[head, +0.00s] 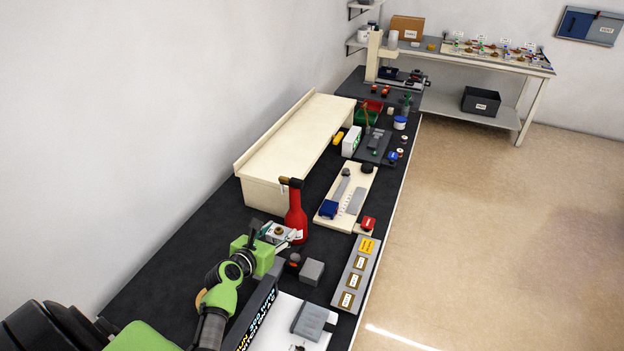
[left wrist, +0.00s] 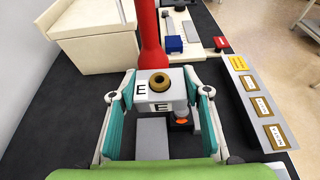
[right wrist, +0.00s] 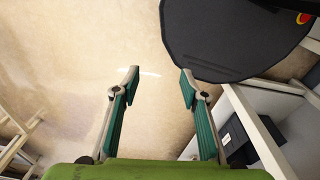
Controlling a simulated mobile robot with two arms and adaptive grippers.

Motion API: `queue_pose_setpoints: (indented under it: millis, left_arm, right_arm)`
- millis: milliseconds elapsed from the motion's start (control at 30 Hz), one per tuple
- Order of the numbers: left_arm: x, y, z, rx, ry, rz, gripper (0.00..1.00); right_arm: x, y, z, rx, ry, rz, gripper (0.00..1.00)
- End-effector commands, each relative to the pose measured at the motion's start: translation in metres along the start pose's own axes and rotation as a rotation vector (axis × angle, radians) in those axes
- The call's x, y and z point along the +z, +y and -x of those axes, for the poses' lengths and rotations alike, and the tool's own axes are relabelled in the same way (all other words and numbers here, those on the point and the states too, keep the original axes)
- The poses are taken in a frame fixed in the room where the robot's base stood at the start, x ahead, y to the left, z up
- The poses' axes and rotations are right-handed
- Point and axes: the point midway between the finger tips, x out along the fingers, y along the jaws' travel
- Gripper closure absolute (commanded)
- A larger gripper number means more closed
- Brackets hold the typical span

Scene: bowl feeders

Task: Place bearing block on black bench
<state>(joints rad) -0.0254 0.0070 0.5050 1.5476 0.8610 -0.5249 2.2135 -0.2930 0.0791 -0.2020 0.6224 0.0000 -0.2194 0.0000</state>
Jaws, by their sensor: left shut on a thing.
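In the head view the bearing block (head: 278,231) is at the left gripper (head: 281,236), just left of the red bottle. The black bench (head: 190,262) runs under and around it. I cannot tell whether the block touches the bench. My right gripper (right wrist: 160,75) is open and empty in the right wrist view, over the pale floor.
The red bottle (head: 296,215) stands close beyond the block. A grey block (head: 312,271) and a labelled grey panel (head: 354,275) lie toward the right edge. A cream raised shelf (head: 290,145) is behind. The bench's left strip is bare.

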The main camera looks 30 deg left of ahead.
Motion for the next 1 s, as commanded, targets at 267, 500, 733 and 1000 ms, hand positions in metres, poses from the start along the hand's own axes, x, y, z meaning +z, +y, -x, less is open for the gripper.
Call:
queue_pose_setpoints:
  millis: [267, 500, 733, 1000]
  left_arm:
    - [-0.031, 0.021, -0.016, 0.022, 0.012, 0.0, 0.84]
    - [-0.046, 0.056, -0.049, 0.022, 0.008, 0.0, 0.84]
    - [-0.055, 0.085, -0.073, 0.022, 0.01, 0.002, 0.84]
    - [-0.076, 0.103, -0.096, 0.021, 0.01, 0.002, 0.84]
  right_arm:
    - [0.02, 0.01, -0.003, 0.012, -0.026, -0.002, 0.6]
    - [0.016, 0.001, -0.05, 0.002, -0.015, -0.004, 0.6]
    - [0.014, -0.01, -0.092, -0.01, -0.006, -0.003, 0.6]
    - [0.02, -0.007, -0.141, -0.006, -0.007, -0.001, 0.6]
